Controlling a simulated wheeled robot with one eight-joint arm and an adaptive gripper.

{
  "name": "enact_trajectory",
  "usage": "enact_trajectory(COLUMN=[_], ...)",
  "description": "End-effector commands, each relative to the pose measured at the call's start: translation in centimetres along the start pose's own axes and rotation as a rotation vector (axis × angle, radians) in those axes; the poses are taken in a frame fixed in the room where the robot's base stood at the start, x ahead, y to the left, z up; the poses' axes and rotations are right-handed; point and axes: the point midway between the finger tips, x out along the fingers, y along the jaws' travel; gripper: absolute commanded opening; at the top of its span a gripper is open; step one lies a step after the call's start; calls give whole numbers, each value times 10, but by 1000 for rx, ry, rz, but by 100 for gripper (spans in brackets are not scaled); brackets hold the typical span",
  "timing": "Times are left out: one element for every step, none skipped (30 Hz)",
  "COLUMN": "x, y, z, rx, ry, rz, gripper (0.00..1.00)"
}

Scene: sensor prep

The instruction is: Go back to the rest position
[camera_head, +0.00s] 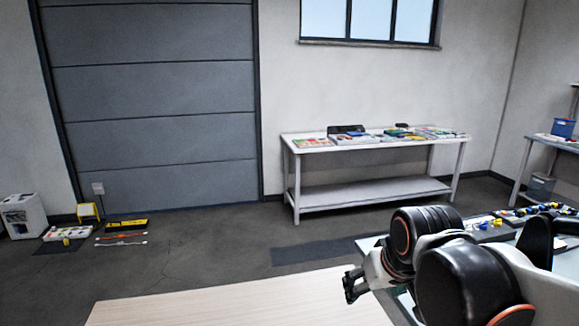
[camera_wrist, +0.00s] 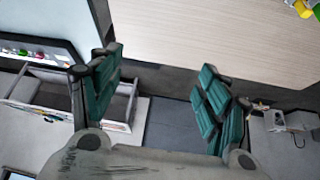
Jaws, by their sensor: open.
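My gripper (camera_head: 353,285) is at the lower right of the head view, at the end of my black and white arm. It is near the right edge of the pale wooden tabletop (camera_head: 240,302). In the wrist view my gripper (camera_wrist: 160,88) has its two green-padded fingers wide apart, with nothing between them. The wooden tabletop fills the upper part of the wrist view (camera_wrist: 215,40).
A white table (camera_head: 374,187) with books and small items stands along the back wall. A side table (camera_head: 368,243) with small coloured parts is partly hidden behind my arm. A white box (camera_head: 24,216) and several items lie on the left floor. The middle floor is mostly clear.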

Motion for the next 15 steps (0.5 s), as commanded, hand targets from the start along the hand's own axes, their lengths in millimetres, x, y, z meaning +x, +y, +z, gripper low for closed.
enact_trajectory(x=[-6, -10, -14, -17, -20, -22, -24, -25, -27, -27, -28, -28, -28, -28, -28], y=[5, 7, 10, 11, 12, 14, 15, 16, 16, 16, 17, 17, 17, 17, 17], z=[16, 23, 33, 41, 49, 60, 68, 75, 85, 91, 97, 105, 110, 114, 118], rx=[16, 24, 34, 42, 49, 60, 67, 75, 83, 89, 94, 100, 104, 108, 112], ry=[12, 18, 25, 32, 38, 45, 50, 55, 61, 66, 70, 74, 77, 79, 82], rz=[8, 11, 16, 19, 22, 26, 28, 30, 33, 34, 36, 38, 39, 40, 41], gripper=[70, 70, 70, 70, 70, 70, 70, 70, 70, 70, 70, 70, 70, 70, 70])
